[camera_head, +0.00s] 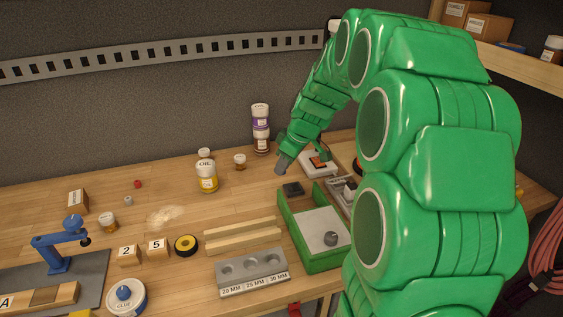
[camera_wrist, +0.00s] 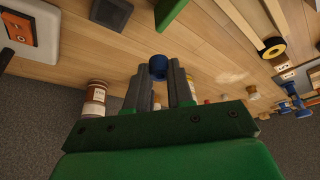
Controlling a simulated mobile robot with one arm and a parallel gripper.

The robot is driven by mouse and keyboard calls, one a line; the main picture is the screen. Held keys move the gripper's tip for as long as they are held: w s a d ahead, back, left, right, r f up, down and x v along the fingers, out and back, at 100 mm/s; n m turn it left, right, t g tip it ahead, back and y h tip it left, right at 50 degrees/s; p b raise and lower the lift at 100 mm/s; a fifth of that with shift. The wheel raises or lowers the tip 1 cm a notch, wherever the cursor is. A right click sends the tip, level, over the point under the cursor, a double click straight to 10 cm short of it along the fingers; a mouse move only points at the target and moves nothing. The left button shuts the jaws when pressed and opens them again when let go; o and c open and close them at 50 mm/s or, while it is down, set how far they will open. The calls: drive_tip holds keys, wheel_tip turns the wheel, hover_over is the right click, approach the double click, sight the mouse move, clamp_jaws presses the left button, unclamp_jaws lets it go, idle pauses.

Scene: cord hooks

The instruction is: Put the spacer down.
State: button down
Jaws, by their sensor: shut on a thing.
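The spacer is hidden in the head view. A grey block (camera_head: 252,266) with round recesses and labels 20 MM, 25 MM and 30 MM lies at the front of the bench. The green tray (camera_head: 290,221) stands to its right, with a small grey cylinder (camera_head: 330,238) on its pale floor.
A black block (camera_head: 293,189) lies just behind the tray. An oil jar (camera_head: 207,177), a small brown jar (camera_head: 240,161) and stacked jars (camera_head: 260,140) stand left of the gripper. Two wooden strips (camera_head: 240,232) lie behind the grey block. Bare bench lies between jars and strips.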

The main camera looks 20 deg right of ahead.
drive_tip(key=shift+s+a+r, duration=0.1)
drive_tip(key=shift+s+r, duration=0.25)
drive_tip(key=shift+s, duration=0.5)
drive_tip(key=w+a+r, duration=0.2)
drive_tip(key=w+a, duration=0.3)
drive_tip(key=a, duration=0.7)
drive_tip(key=w+a+r, duration=0.1)
drive_tip(key=w+a, duration=0.4)
drive_tip(key=a, duration=0.7)
drive_tip(key=s+a+r+n, duration=0.1)
drive_tip(key=s+a, duration=0.2)
drive_tip(key=a, duration=1.2)
drive_tip(key=s+a+r+n, duration=0.1)
drive_tip(key=s+a, duration=0.2)
drive_tip(key=a, duration=1.2)
hover_over(74, 205)
drive_tip(key=shift+f, duration=4.75)
